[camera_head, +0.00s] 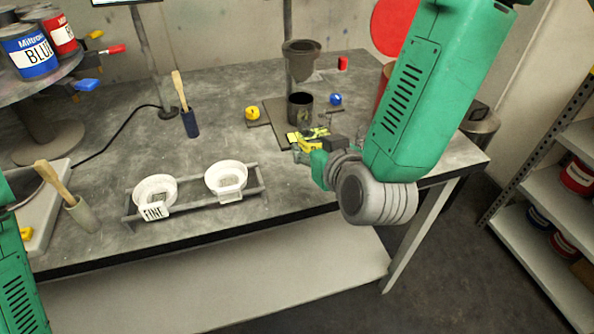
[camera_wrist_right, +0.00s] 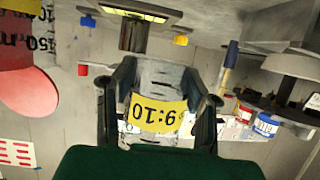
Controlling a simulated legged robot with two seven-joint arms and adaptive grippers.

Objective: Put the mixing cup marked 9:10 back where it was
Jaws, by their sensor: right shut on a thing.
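The mixing cup marked 9:10 (camera_wrist_right: 157,113) shows its yellow label upside down in the right wrist view, between the fingers of my right gripper (camera_wrist_right: 158,76). In the head view my right gripper (camera_head: 318,146) is shut on this cup, and the yellow label (camera_head: 306,137) shows at the fingers. They are over the right part of the workbench, just in front of a dark square stand. The rest of the cup is mostly hidden by the gripper. I cannot tell whether it touches the bench. Only part of my left arm shows at the left edge; its gripper is out of view.
The stand has a dark cup (camera_head: 300,108) under a grey funnel (camera_head: 301,60), with yellow (camera_head: 252,113) and blue (camera_head: 336,99) knobs beside it. A rack (camera_head: 197,200) holds two white strainers, one marked FINE (camera_head: 155,211). Bare bench (camera_head: 235,95) lies left of the stand.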

